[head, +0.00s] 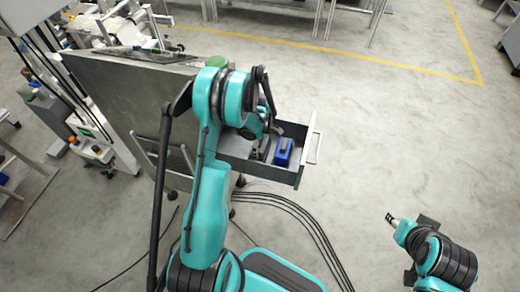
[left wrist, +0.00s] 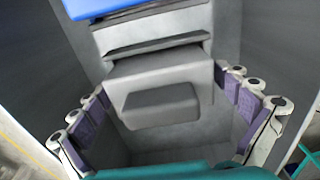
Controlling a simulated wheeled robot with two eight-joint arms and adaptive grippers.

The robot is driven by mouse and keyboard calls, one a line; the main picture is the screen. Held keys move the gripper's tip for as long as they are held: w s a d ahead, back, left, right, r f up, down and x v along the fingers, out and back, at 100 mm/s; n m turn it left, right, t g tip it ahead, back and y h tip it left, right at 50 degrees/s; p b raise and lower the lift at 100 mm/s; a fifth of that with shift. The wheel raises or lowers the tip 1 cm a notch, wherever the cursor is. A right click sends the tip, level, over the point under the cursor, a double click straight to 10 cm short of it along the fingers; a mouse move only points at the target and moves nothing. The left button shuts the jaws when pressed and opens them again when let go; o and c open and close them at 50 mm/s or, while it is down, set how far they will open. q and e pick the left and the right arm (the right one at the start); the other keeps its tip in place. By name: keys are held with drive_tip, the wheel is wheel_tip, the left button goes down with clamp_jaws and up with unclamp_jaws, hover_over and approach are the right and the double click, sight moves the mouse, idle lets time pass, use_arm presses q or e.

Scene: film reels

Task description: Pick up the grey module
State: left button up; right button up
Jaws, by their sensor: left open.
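The grey module (left wrist: 158,80), a blocky piece with a raised smaller block on it, lies on the drawer floor in the left wrist view. My left gripper (left wrist: 163,105) is open, its padded fingers on either side of the module with visible gaps. In the head view my left gripper (head: 262,132) reaches down into the open drawer (head: 311,140) and mostly hides the module. My right gripper (head: 394,220) is at the lower right, away from the drawer; whether it is open is unclear.
A blue module (head: 284,152) lies in the drawer close to the grey one, and its edge shows in the left wrist view (left wrist: 130,8). Drawer walls enclose the gripper. Cables (head: 300,215) run over the floor.

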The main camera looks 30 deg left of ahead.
use_arm(q)
drive_tip(key=c, duration=1.3)
